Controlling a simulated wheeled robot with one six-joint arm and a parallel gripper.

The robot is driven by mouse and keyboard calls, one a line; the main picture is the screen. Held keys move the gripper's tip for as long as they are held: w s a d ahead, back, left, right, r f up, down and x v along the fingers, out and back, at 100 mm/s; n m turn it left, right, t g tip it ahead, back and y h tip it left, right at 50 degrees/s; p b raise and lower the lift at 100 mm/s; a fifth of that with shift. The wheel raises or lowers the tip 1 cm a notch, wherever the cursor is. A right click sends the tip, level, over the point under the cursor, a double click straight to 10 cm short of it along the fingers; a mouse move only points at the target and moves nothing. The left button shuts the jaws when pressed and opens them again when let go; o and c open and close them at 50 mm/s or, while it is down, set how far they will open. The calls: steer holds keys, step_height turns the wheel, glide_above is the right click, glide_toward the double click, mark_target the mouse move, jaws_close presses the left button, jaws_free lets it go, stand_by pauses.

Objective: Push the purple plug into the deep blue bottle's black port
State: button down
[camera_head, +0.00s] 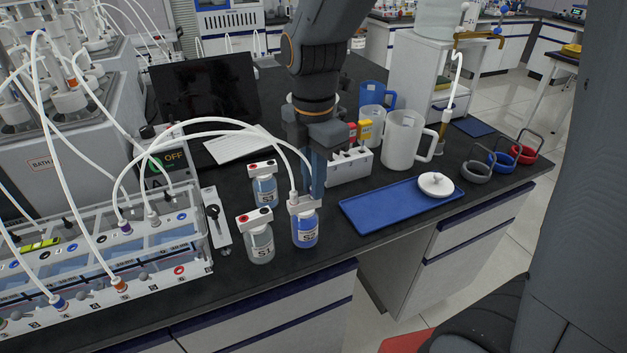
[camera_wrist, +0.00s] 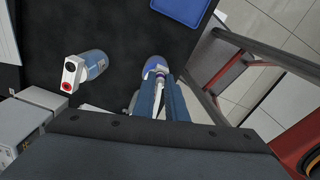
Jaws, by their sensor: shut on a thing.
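The deep blue bottle (camera_head: 305,231) stands upright near the front edge of the black bench, its white cap right below my gripper (camera_head: 314,188). In the wrist view its blue body (camera_wrist: 154,65) shows just beyond my fingertips (camera_wrist: 160,83). My gripper points down, its blue fingers shut on the purple plug (camera_wrist: 161,71), which shows as a small purple band with a pale stem. The plug is at the bottle's cap; I cannot tell how deep it sits. The black port is hidden by fingers and plug. White tubes arc from the bottle's top to the rack at left.
A light blue bottle (camera_head: 265,190) and a clear bottle (camera_head: 261,241) stand close at left. A white holder (camera_head: 349,168), a white jug (camera_head: 402,142) and a blue tray (camera_head: 372,213) are to the right. The tubed rack (camera_head: 197,268) fills the left.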

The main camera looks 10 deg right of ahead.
steer(key=c, duration=1.7)
jaws_free()
step_height(320, 180, up, 8)
steer(key=shift+f+b, duration=0.1)
steer(key=shift+b, duration=0.45)
steer(key=s+d+f+m, duration=0.2)
steer(key=d+f+m, duration=0.1)
steer(key=m, duration=0.5)
steer(key=s+d+f+m, duration=0.2)
steer(key=d+f+m, duration=0.1)
steer(key=f+m, duration=0.3)
steer(key=s+d+f+m+t, duration=0.1)
steer(key=d+f+m, duration=0.3)
steer(key=m, duration=0.5)
steer(key=shift+s+f+m, duration=0.4)
steer(key=shift+s+f, duration=0.15)
steer(key=shift+s, duration=0.05)
